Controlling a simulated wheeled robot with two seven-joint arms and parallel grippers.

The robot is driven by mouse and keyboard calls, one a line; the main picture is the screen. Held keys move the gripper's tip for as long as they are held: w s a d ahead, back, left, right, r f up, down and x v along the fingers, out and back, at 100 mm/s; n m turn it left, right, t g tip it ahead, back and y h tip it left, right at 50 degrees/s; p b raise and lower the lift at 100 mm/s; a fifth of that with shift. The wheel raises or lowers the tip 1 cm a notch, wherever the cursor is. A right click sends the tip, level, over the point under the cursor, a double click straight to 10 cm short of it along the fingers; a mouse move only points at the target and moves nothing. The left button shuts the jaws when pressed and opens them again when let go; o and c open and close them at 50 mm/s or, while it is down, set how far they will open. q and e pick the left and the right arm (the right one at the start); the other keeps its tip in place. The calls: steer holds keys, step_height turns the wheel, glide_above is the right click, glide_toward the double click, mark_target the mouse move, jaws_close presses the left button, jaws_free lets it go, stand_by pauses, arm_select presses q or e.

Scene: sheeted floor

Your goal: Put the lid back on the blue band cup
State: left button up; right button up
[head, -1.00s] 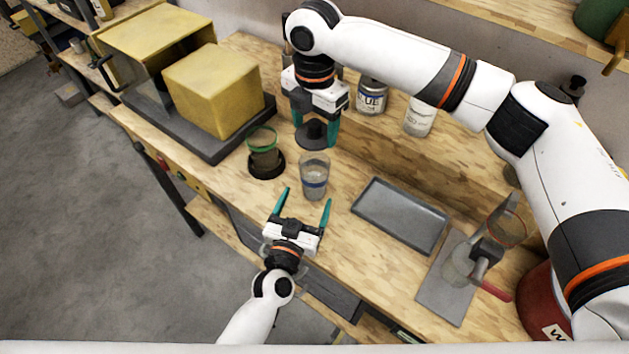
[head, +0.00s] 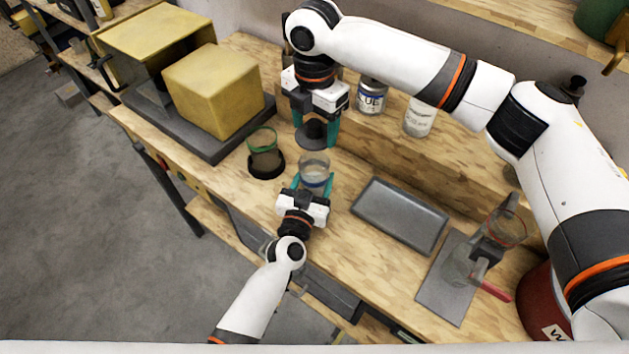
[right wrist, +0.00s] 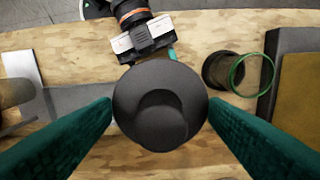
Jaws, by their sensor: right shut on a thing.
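The blue band cup (head: 314,168) is clear and stands upright on the workbench. My left gripper (head: 313,184) is at the cup, one teal finger on either side; I cannot tell whether the fingers press on it. My right gripper (head: 316,130) is shut on a dark grey round lid (head: 313,133) with a knob, held behind the cup in the head view and not over it. In the right wrist view the lid (right wrist: 160,85) sits between the fingertips and hides the cup; my left gripper shows beyond it.
A green-rimmed cup (head: 263,140) stands left of the blue band cup, with a dark ring at its base. A grey tray (head: 400,213) lies to the right. A yellow box (head: 215,90) is at the left. Cans (head: 371,97) stand behind.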

mark_target(314, 143)
arm_select(q)
steer(key=c, duration=0.8)
arm_select(e)
steer(key=shift+f, duration=2.5)
steer(key=shift+f, duration=0.9)
steer(key=shift+f, duration=0.6)
steer(key=o, duration=1)
steer(key=shift+r, duration=0.1)
